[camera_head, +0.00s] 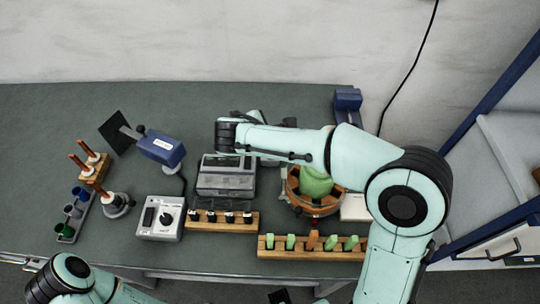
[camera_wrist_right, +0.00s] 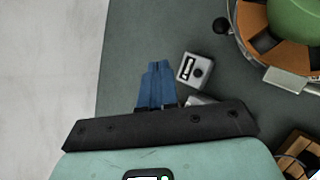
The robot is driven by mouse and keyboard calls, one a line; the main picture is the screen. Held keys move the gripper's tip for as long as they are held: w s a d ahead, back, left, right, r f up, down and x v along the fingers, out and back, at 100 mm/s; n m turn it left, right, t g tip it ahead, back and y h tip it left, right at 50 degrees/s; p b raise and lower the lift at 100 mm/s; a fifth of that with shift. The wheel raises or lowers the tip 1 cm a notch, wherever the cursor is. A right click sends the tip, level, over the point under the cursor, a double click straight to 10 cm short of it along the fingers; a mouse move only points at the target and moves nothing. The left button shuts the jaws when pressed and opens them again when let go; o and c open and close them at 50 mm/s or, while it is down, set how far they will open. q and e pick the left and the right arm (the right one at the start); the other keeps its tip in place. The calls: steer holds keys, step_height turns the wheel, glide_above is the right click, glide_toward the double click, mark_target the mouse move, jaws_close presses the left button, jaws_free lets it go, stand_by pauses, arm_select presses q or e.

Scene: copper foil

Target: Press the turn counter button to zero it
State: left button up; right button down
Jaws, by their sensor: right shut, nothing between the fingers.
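In the right wrist view a small grey box with a dark-framed window and a round dark button looks like the turn counter (camera_wrist_right: 194,70). My right gripper (camera_wrist_right: 156,68) has its blue fingers shut and empty. The fingertips show just left of the counter in that view, with a narrow gap of tabletop between them. I cannot tell their height above it. In the head view my right forearm lies across the table and hides these fingertips; I cannot make out the counter clearly there. My left arm shows at the bottom left, but its gripper is out of view.
A winder with a green core (camera_head: 316,182) stands beside the forearm. A grey meter (camera_head: 226,176), a control box with a knob (camera_head: 160,218), a blue lamp-like tool (camera_head: 160,148) and wooden racks (camera_head: 268,252) stand around it. The table's back left (camera_head: 60,120) is clear.

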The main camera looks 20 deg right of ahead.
step_height(320, 180, down, 7)
steer(key=b, duration=0.5)
arm_select(q)
step_height(320, 180, down, 6)
steer(key=s, duration=0.1)
steer(key=shift+s, duration=0.4)
arm_select(e)
steer(key=shift+f, duration=0.45)
stand_by(0.6)
arm_select(q)
steer(key=shift+f+b, duration=0.35)
steer(key=shift+b, duration=0.2)
arm_select(e)
steer(key=shift+f, duration=0.4)
arm_select(q)
steer(key=shift+s+f+b, duration=0.1)
steer(key=shift+f+b, duration=0.2)
arm_select(e)
steer(key=shift+f, duration=0.45)
arm_select(q)
steer(key=shift+r, duration=0.1)
steer(key=shift+r+p, duration=0.65)
steer(key=shift+p, duration=0.05)
arm_select(e)
steer(key=shift+r, duration=0.85)
